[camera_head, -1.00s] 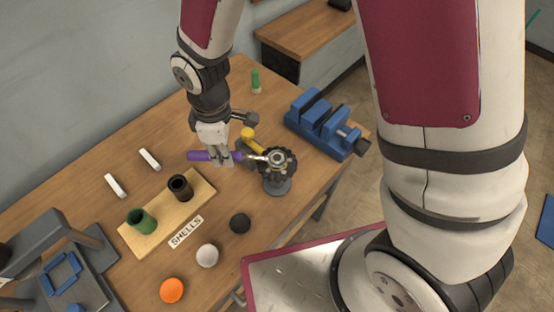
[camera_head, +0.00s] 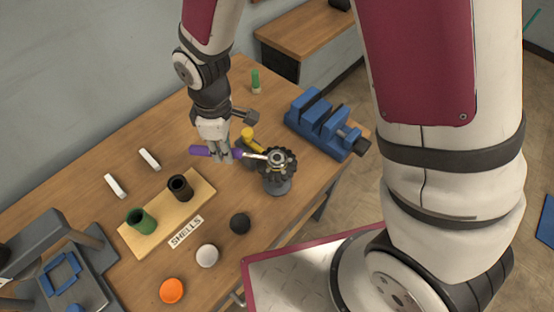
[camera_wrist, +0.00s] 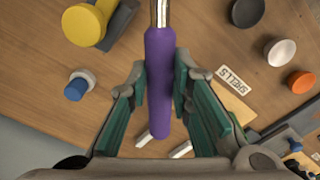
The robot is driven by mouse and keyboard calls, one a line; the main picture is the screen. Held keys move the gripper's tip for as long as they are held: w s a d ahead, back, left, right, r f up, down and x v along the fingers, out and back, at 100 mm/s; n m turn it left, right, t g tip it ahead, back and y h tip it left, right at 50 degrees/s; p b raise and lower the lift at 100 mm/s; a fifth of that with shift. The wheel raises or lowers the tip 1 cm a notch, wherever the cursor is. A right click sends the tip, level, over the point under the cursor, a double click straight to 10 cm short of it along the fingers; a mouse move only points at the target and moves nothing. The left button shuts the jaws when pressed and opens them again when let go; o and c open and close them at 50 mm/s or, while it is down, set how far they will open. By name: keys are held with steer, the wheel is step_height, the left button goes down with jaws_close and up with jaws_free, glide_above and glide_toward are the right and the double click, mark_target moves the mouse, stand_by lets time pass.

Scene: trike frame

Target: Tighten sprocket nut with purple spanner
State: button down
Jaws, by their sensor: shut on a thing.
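My gripper (camera_head: 222,154) is shut on the purple handle of the spanner (camera_head: 200,150). In the wrist view the purple handle (camera_wrist: 160,85) lies between the two green-padded fingers of my gripper (camera_wrist: 160,75). The spanner's metal shaft points right in the head view, and its end is at the top of the dark sprocket (camera_head: 280,170) on its stand. A light, round nut (camera_head: 277,157) shows at the sprocket's centre. I cannot tell how fully the spanner's jaw sits around it. The wrist view cuts off the spanner's head.
A yellow-knobbed part (camera_head: 248,134) stands close behind the spanner. A blue vise (camera_head: 322,125) is at the right. The table's right edge is close to the sprocket.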

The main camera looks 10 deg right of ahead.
steer(key=shift+w+d+m, duration=0.45)
steer(key=shift+w+m, duration=0.3)
steer(key=shift+m, duration=0.05)
steer(key=shift+w+d+m, duration=0.4)
steer(key=shift+w+m, duration=0.35)
steer(key=shift+m, duration=0.05)
stand_by(0.6)
steer(key=shift+s+a+n, duration=0.35)
steer(key=shift+s+n, duration=0.25)
steer(key=shift+s, duration=0.05)
stand_by(0.6)
steer(key=c, duration=2.1)
jaws_free()
jaws_close()
